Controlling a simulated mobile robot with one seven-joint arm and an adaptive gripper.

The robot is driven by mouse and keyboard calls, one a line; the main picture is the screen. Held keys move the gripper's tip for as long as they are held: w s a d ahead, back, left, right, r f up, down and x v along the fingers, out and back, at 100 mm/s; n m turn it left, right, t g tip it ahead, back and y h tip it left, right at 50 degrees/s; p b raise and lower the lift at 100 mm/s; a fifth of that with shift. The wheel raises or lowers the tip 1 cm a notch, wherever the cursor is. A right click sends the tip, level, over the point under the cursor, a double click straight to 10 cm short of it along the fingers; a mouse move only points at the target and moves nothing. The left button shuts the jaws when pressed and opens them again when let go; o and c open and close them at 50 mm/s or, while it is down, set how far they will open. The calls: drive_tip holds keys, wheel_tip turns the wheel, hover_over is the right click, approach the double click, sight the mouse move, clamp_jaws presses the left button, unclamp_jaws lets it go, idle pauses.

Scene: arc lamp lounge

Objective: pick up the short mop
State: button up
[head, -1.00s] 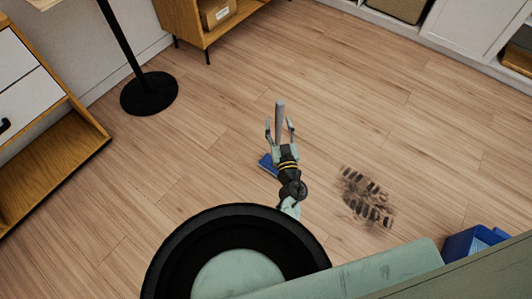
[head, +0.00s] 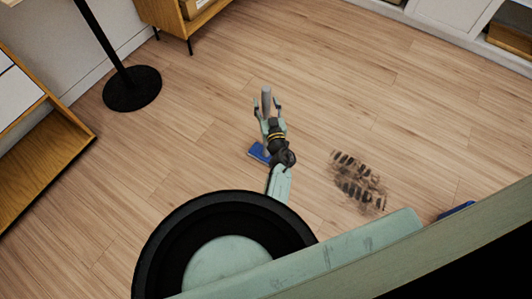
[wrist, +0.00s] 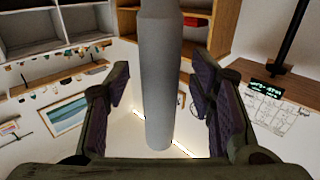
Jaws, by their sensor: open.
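The short mop has a grey handle (head: 266,101) and a blue head (head: 259,152) resting on the wooden floor. My gripper (head: 267,106) is open, with one finger on each side of the handle. In the wrist view the grey handle (wrist: 160,80) passes between the two open fingers (wrist: 160,88), with gaps visible on both sides. My wrist hides the lower part of the handle and some of the mop head in the head view.
A dark dirty patch (head: 358,181) lies on the floor to the right. A black lamp base (head: 132,90) and a wooden shelf unit (head: 50,150) stand at left. A blue object (head: 456,210) shows partly at lower right. The floor beyond the gripper is clear.

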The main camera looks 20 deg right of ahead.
drive_tip(key=shift+w, duration=0.3)
drive_tip(key=shift+c, duration=0.4)
clamp_jaws()
